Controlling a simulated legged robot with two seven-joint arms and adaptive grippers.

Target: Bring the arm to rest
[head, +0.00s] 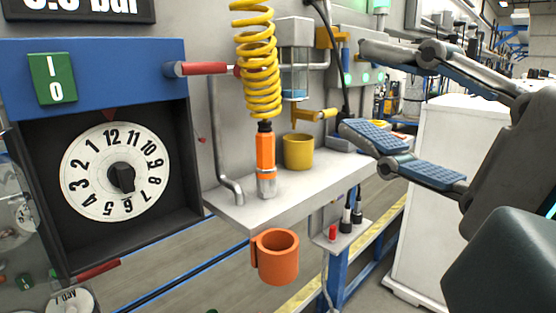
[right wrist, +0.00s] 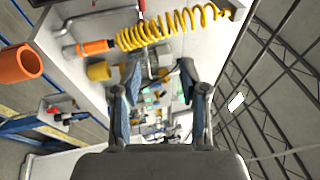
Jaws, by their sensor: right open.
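My right gripper (head: 356,88) reaches in from the right, with its two fingers spread wide and blue pads showing. Nothing is between the fingers. It is in front of and to the right of the grey shelf (head: 330,168), apart from the things on it. In the right wrist view the gripper (right wrist: 158,72) is also open and empty, with the workstation behind the fingers. My left gripper is not in view.
An orange tool (head: 265,160) on a yellow coiled hose (head: 257,60) stands on the shelf near a yellow cup (head: 298,151). An orange holder (head: 276,257) hangs below. A numbered dial (head: 114,172) is left. A white cabinet (head: 440,190) stands behind my right arm.

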